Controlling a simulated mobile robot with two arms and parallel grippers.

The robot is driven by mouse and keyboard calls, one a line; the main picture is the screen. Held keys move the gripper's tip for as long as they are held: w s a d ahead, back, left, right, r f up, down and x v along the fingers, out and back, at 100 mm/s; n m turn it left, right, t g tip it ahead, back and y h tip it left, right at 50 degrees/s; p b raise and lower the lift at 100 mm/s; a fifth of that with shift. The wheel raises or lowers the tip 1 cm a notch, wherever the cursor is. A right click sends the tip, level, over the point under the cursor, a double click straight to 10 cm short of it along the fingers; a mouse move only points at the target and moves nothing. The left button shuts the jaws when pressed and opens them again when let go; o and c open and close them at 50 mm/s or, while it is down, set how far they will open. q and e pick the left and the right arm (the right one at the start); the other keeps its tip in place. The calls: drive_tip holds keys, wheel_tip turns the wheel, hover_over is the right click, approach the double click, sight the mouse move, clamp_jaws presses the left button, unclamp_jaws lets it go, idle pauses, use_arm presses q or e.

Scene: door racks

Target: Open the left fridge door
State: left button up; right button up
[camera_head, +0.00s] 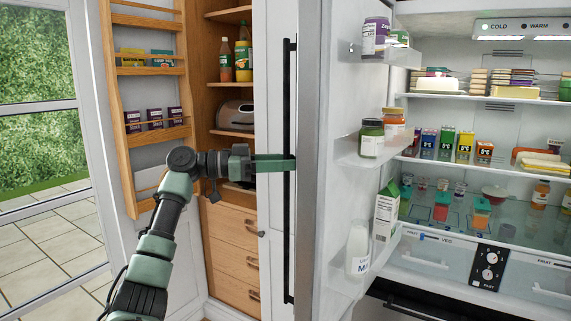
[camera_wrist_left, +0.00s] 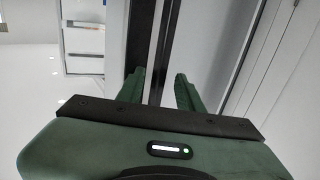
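The left fridge door (camera_head: 345,220) stands swung open in the head view, its inner side with shelves facing me. Its long black vertical handle (camera_head: 289,90) is on the outer side, left of the door's edge. My left gripper (camera_head: 290,163) reaches the handle from the left at about mid-height. In the left wrist view, the two green fingers of my left gripper (camera_wrist_left: 161,88) are apart, with the dark handle (camera_wrist_left: 156,60) running between them. A gap shows beside the right finger. My right gripper is not in view.
The lit fridge interior (camera_head: 480,150) holds food on several shelves. Door shelves carry jars, a carton and a milk bottle (camera_head: 358,248). A wooden pantry (camera_head: 232,225) with an open rack door (camera_head: 150,70) stands behind my left arm. A glass door (camera_head: 40,150) is at far left.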

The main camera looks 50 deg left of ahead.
use_arm(q)
drive_tip(key=b+v, duration=0.3)
drive_tip(key=v, duration=0.4)
drive_tip(key=shift+s+a, duration=0.2)
drive_tip(key=shift+f, duration=0.1)
